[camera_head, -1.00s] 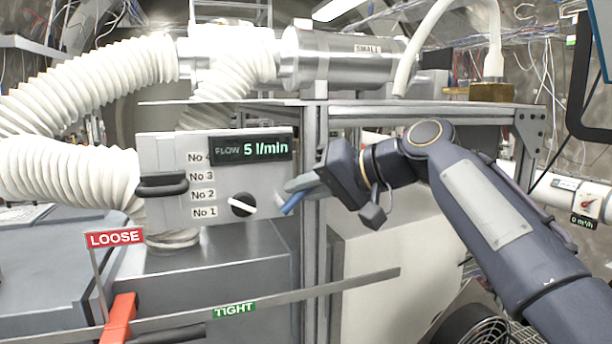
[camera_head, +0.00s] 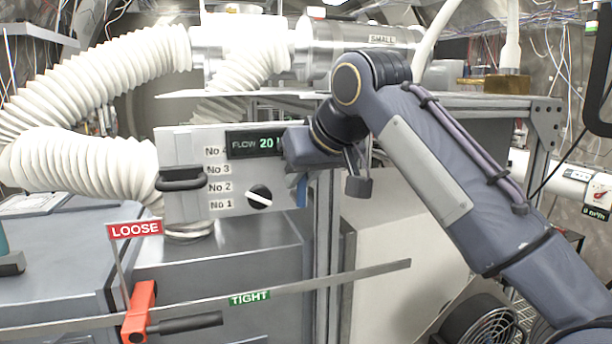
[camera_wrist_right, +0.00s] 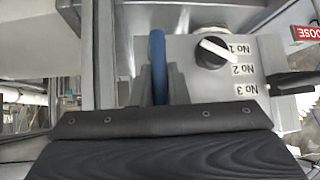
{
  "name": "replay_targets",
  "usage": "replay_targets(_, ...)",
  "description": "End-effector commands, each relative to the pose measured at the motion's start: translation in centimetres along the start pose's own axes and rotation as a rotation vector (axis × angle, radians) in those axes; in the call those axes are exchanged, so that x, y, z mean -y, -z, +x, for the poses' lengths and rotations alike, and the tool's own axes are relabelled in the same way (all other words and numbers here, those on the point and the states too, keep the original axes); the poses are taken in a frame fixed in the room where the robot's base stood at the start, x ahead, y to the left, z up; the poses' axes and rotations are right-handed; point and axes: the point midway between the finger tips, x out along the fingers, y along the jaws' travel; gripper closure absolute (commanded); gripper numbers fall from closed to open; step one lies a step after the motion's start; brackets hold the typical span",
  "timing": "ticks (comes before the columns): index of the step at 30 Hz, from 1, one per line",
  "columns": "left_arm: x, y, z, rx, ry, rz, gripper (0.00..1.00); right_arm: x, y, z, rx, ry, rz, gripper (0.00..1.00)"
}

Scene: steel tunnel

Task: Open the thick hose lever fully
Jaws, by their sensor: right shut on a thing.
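A blue lever (camera_head: 301,190) shows as a short strip at the right edge of the flow panel (camera_head: 232,206). The rest of it is hidden behind my right gripper (camera_head: 299,168). In the right wrist view, the blue lever (camera_wrist_right: 157,62) stands nearly upright between the fingers of the right gripper (camera_wrist_right: 159,84), which are shut on it. My left gripper is not in view.
A black knob (camera_head: 259,197) with a white pointer sits below. A red lever (camera_head: 139,312) stands between LOOSE (camera_head: 135,229) and TIGHT (camera_head: 249,298) signs. A metal shelf (camera_head: 450,104) lies behind my arm.

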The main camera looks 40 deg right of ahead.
Motion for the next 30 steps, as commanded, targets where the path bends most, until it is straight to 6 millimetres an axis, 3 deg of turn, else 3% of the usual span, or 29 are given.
replay_targets(20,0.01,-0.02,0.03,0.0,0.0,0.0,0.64,0.28,-0.18,0.27,0.021,-0.042,-0.045,1.0)
replay_targets(21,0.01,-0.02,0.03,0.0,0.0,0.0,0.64,0.28,-0.19,0.28,0.021,-0.041,-0.045,0.82)
replay_targets(25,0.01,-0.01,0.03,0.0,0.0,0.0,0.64,0.28,-0.14,0.23,0.019,-0.041,-0.044,0.65)
replay_targets(30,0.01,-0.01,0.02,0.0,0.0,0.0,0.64,0.26,-0.08,0.16,0.016,-0.041,-0.043,0.64)
